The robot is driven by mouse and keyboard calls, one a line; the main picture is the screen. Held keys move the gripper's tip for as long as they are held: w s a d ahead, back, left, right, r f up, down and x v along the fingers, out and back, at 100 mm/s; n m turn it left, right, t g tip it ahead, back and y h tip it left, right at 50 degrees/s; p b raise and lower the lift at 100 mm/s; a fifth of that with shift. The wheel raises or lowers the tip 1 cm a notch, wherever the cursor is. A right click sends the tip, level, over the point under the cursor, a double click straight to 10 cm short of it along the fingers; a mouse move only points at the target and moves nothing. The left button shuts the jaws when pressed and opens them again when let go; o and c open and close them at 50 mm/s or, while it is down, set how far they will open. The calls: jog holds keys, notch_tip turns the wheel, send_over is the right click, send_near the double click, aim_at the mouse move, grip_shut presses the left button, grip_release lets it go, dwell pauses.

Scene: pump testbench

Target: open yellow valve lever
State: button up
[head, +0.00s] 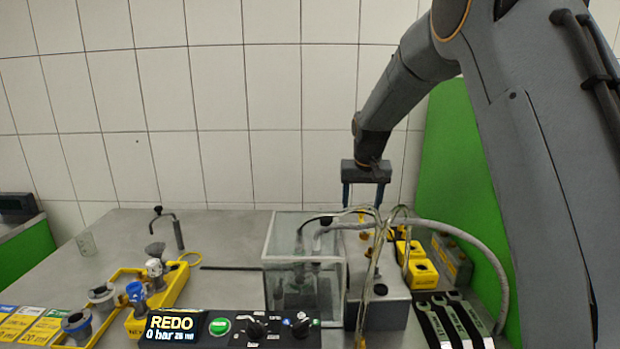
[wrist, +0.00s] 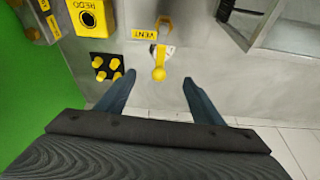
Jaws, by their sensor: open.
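The yellow valve lever (wrist: 159,72) shows in the wrist view beside a yellow VENT label (wrist: 144,34), with its rounded end toward me. My gripper (wrist: 159,77) is open, with one blue finger on each side of the lever's end in the picture. Gaps show on both sides, and I see no contact. In the head view my gripper (head: 363,206) points down behind the tank and hoses. Small yellow parts (head: 364,236) show below it there, partly hidden by hoses, and I cannot tell the lever's exact pose from that view.
A clear tank (head: 280,262) stands left of my gripper in the head view. Several yellow knobs (wrist: 107,68) sit left of the lever in the wrist view, near a yellow REDO box (wrist: 90,18). A control panel (head: 225,328) is in front.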

aim_at(361, 210)
jog(key=shift+r+p, duration=1.7)
jog(key=shift+r, duration=1.15)
